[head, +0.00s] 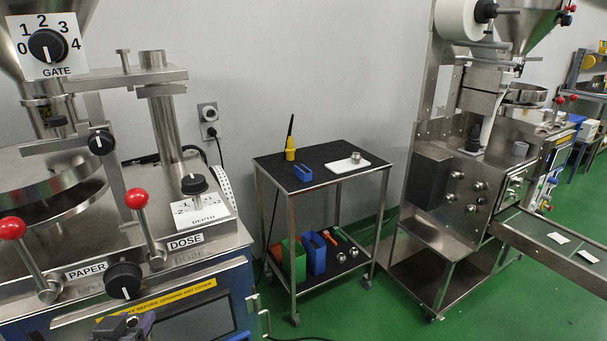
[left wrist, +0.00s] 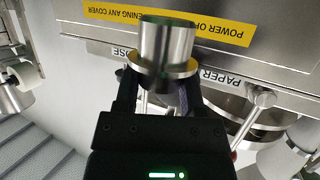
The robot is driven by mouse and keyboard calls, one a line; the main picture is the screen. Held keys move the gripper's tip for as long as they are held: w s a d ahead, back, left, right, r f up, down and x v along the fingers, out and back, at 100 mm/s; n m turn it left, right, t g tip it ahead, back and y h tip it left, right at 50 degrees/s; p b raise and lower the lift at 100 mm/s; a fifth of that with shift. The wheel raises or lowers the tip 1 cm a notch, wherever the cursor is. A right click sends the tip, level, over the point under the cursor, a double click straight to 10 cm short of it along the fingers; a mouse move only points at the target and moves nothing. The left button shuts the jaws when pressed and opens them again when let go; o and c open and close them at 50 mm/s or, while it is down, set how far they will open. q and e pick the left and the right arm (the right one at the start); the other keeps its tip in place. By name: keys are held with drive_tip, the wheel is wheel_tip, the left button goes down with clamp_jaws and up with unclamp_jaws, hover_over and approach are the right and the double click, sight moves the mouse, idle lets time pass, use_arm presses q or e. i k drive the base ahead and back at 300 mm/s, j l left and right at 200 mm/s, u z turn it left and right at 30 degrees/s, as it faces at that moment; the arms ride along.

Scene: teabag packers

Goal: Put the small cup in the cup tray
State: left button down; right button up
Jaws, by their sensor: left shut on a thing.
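In the left wrist view my left gripper (left wrist: 160,88) is shut on a shiny metal cup (left wrist: 166,45), with a finger on each side of it. A yellowish ring shows behind the cup's lower part; I cannot tell whether it belongs to the cup. In the head view part of my left gripper (head: 125,326) shows at the bottom left, before the machine's front; the held cup is not clear there. A white tray (head: 338,167) lies on the black cart top, with a metal cup (head: 356,157) on it. My right gripper is not in view.
The cart (head: 322,178) also bears a yellow bottle (head: 291,151) and a blue holder (head: 303,173). Coloured bins (head: 315,252) stand on its lower shelf. The dosing machine (head: 180,245) with red-knobbed levers is close at left; a packing machine (head: 480,170) stands right. Green floor lies between.

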sight(340, 168)
drive_tip(key=i+l+z, duration=0.15)
drive_tip(key=z, duration=0.25)
drive_tip(key=i+l+z, duration=0.2)
drive_tip(key=z, duration=0.2)
drive_tip(key=i+z, duration=0.2)
drive_tip(key=z, duration=0.15)
drive_tip(key=i+z, duration=0.2)
drive_tip(key=z, duration=0.2)
drive_tip(key=i+u, duration=0.4)
drive_tip(key=i+l+u, duration=0.2)
drive_tip(key=i+u, duration=0.2)
drive_tip(key=i, duration=0.15)
drive_tip(key=i+l+u, duration=0.4)
drive_tip(key=i+j+u, duration=0.1)
drive_tip(key=i+u, duration=0.25)
drive_tip(key=i, duration=0.4)
drive_tip(key=i+l+u, duration=0.1)
drive_tip(key=i+u, duration=0.2)
drive_tip(key=i, duration=0.5)
